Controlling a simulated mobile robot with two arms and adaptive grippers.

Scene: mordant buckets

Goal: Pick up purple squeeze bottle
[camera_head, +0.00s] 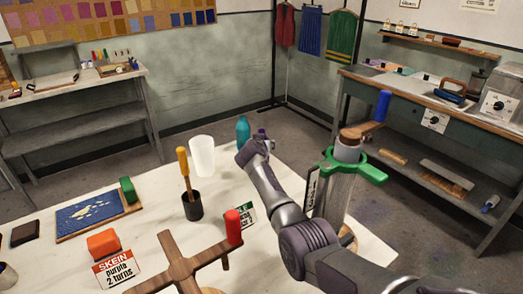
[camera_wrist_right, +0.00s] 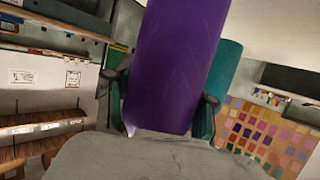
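The purple squeeze bottle (camera_head: 262,134) shows only in part in the head view, just past my right gripper (camera_head: 256,148) at the table's far edge. In the right wrist view the purple bottle (camera_wrist_right: 178,65) is large and close, and it stands between the two fingers of my right gripper (camera_wrist_right: 160,105). The fingers flank it closely on both sides; whether they press on it I cannot tell. A teal bottle (camera_head: 243,129) stands just left of it and shows behind it in the wrist view (camera_wrist_right: 224,75). My left gripper is not in view.
On the white table (camera_head: 150,235) stand a white cup (camera_head: 202,156), a dark pot (camera_head: 192,206) with a yellow-handled tool, a wooden cross piece (camera_head: 182,265) with a red knob, and an orange block (camera_head: 103,243). A green-ringed post (camera_head: 355,166) stands right of my arm.

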